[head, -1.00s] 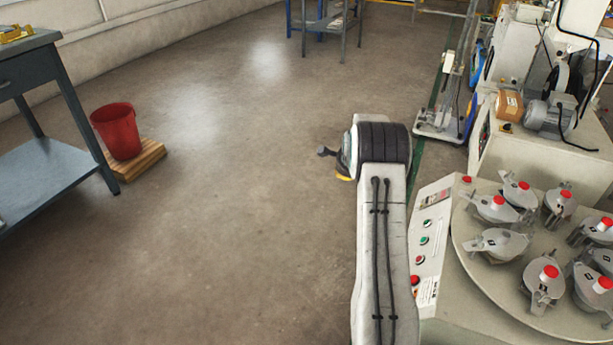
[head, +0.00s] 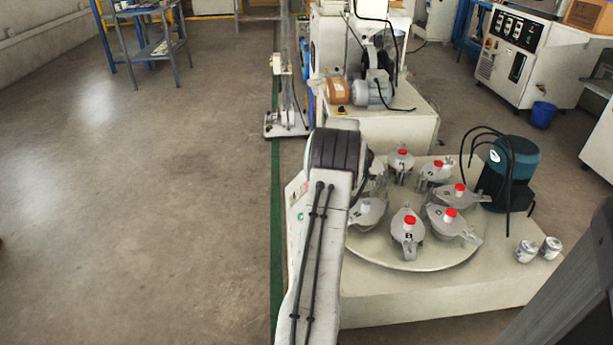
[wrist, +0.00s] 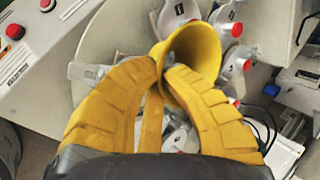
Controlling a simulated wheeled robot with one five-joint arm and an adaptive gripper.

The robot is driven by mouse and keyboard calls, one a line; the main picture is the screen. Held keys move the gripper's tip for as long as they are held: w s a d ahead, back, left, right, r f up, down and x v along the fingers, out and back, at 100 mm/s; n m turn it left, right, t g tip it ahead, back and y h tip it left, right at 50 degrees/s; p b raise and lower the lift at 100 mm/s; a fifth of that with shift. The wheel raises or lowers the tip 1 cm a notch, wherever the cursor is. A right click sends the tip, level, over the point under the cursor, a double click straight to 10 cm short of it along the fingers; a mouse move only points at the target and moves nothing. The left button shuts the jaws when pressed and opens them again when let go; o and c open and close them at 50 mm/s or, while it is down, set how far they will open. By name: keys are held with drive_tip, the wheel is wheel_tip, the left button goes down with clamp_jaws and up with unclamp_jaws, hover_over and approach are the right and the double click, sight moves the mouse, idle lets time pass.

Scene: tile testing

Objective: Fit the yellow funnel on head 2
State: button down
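The yellow funnel (wrist: 197,52) is in the wrist view, its wide mouth facing up and right. My gripper (wrist: 167,72), with yellow ribbed fingers, is closed on it near its left side. In the head view my arm hides both the gripper and the funnel. The grey heads stand in a ring on a round table (head: 432,262), each with a red knob. A front head (head: 407,238) and a right head (head: 452,222) show clearly. Small label plates show on the heads, but I cannot read which is head 2. In the wrist view, heads lie beyond and below the funnel.
A teal motor (head: 513,172) with black cables stands behind the table on the right. Two metal cups (head: 527,251) are at the platform's right end. A control panel with buttons (wrist: 25,50) shows in the wrist view. The floor on the left is clear.

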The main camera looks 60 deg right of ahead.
drive_tip(key=s+d+m, duration=0.1)
drive_tip(key=s+d, duration=0.1)
drive_tip(key=s, duration=0.5)
drive_tip(key=shift+m+g, duration=0.4)
drive_tip(key=shift+m, duration=0.2)
drive_tip(key=shift+a+f+b, duration=0.25)
drive_tip(key=shift+f+b, duration=0.4)
drive_tip(key=shift+f, duration=0.35)
drive_tip(key=shift+a+f+b, duration=0.3)
drive_tip(key=shift+f+b, duration=0.4)
drive_tip(key=shift+f, duration=0.25)
drive_tip(key=shift+a+f+b, duration=0.25)
drive_tip(key=shift+f+b, duration=0.4)
drive_tip(key=shift+f, duration=0.35)
drive_tip(key=shift+d+r, duration=0.1)
drive_tip(key=shift+r, duration=0.1)
drive_tip(key=shift+f+b, duration=0.45)
drive_tip(key=shift+f, duration=0.5)
drive_tip(key=c, duration=1.3)
unclamp_jaws()
drive_tip(key=shift+c, duration=0.2)
